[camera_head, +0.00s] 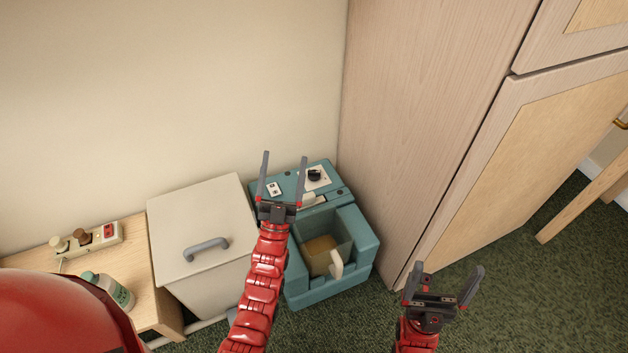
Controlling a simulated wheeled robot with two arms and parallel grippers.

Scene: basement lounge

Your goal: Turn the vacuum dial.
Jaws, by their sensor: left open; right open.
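The vacuum (333,285) is a teal box-shaped machine on the carpet, between a lidded bin and a tall cabinet. Its dial (314,175) is a black knob on a white plate on the top rear panel. My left gripper (283,177) is open and empty, with its fingers over the left part of that panel. The dial lies just right of its right finger, not between the fingers. I cannot tell the height of the fingers above the panel. My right gripper (446,287) is open and empty, low on the right, in front of the cabinet base.
A lidded bin (190,224) with a grey handle stands left of the vacuum. A low wooden table (140,255) holds a power strip (87,241) and a bottle (112,289). The tall wooden cabinet (430,100) closes off the right side. Green carpet (530,290) is clear at lower right.

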